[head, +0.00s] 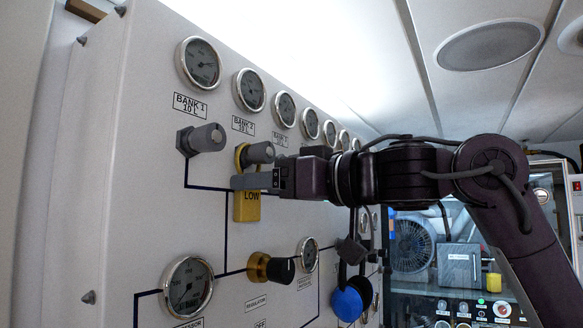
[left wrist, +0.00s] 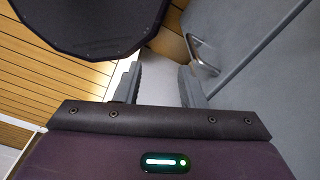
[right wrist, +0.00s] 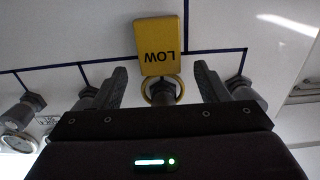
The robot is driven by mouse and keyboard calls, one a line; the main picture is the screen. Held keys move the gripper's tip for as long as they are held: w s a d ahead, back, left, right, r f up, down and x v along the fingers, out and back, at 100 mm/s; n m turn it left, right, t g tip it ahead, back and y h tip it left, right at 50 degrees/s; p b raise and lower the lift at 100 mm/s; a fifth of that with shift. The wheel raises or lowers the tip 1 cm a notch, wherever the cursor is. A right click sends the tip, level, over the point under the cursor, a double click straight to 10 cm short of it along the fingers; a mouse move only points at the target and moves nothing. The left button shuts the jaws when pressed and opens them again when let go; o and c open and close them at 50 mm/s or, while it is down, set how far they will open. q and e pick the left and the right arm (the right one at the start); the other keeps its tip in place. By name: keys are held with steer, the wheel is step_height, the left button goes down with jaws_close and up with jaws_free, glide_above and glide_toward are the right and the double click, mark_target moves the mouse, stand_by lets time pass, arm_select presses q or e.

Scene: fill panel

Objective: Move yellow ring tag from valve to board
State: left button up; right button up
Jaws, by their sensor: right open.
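The yellow ring tag (head: 246,206), marked LOW, hangs by its ring around the grey valve knob (head: 260,152) under the BANK 2 label. In the right wrist view the tag (right wrist: 158,38) shows upside down, with its ring around the valve stem. My right gripper (head: 250,181) is at the tag in the head view. In the right wrist view its two fingers (right wrist: 160,88) are open, one on each side of the ring and valve; I cannot tell whether they touch. My left gripper (left wrist: 160,82) shows only in the left wrist view, open and empty. The board is not clearly identifiable.
The panel (head: 130,120) carries a row of gauges (head: 199,62), another grey valve (head: 201,139) at left, and a black regulator knob (head: 272,268) below. A blue round thing (head: 347,303) hangs below my right arm. In the left wrist view a dark rounded object (left wrist: 90,25) is close to the fingers.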

steer(key=shift+w+a, duration=0.25)
steer(key=shift+a, duration=0.1)
steer(key=shift+w+a, duration=0.2)
steer(key=shift+a, duration=0.05)
steer(key=c, duration=1)
arm_select(q)
steer(key=shift+w+a+r, duration=0.3)
steer(key=shift+w+a, duration=0.15)
steer(key=shift+a, duration=0.1)
arm_select(e)
steer(key=shift+s+d, duration=0.1)
steer(key=shift+c, duration=0.3)
steer(key=shift+r, duration=0.1)
arm_select(q)
steer(key=shift+a, duration=0.15)
arm_select(e)
steer(key=shift+r, duration=0.2)
arm_select(q)
steer(key=shift+a, duration=0.2)
arm_select(e)
steer(key=shift+r, duration=0.2)
arm_select(q)
steer(key=shift+f, duration=0.1)
arm_select(e)
steer(key=shift+s+d, duration=0.1)
steer(key=shift+d, duration=0.05)
